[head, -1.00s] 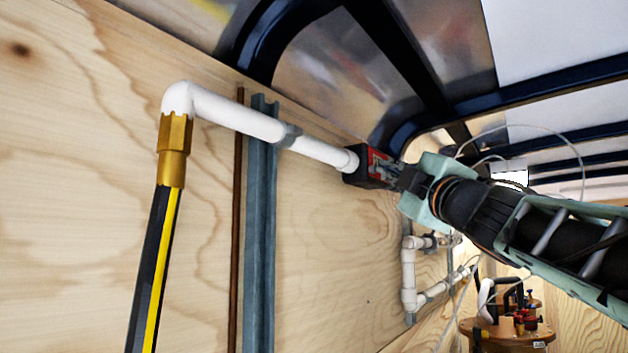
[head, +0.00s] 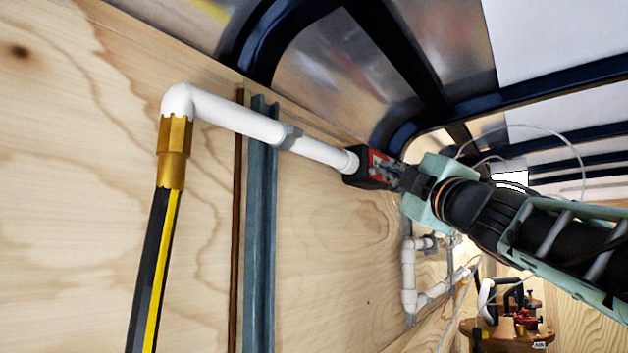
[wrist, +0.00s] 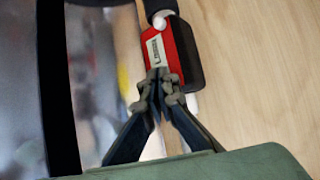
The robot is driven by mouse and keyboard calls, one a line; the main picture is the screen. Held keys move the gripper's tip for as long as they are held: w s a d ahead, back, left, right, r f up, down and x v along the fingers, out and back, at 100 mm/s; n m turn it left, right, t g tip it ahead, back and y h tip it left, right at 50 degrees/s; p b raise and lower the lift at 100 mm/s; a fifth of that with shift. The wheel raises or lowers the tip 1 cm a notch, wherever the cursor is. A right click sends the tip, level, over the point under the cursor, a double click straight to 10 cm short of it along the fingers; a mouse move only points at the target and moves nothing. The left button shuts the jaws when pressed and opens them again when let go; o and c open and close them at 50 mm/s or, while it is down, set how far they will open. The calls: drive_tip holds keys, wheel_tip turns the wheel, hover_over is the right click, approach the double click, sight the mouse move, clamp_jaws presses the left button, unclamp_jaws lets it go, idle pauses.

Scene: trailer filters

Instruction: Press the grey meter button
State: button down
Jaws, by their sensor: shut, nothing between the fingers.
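The meter is a red and black box (head: 366,168) at the end of a white pipe on the plywood wall in the head view. In the wrist view the meter (wrist: 184,56) shows a red face with a pale label or display. My gripper (wrist: 161,76) is shut and empty, with its fingertips over the lower part of the meter's face. I cannot tell whether they touch it. In the head view my gripper (head: 402,177) is right beside the meter's face. The grey button cannot be made out; the fingertips cover that area.
The white pipe (head: 240,119) runs along the plywood wall from a brass fitting (head: 173,152) and crosses a blue-grey metal strut (head: 261,220). Dark ceiling ribs (head: 400,60) curve close above the meter. A wooden drum with fittings (head: 505,332) stands at the lower right.

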drive_tip(key=shift+s+d, duration=0.3)
drive_tip(key=shift+d, duration=0.15)
drive_tip(key=s+d+p, duration=0.1)
drive_tip(key=d, duration=0.1)
drive_tip(key=s+d+p, duration=0.1)
drive_tip(key=s+d, duration=0.1)
idle(0.4)
idle(0.7)
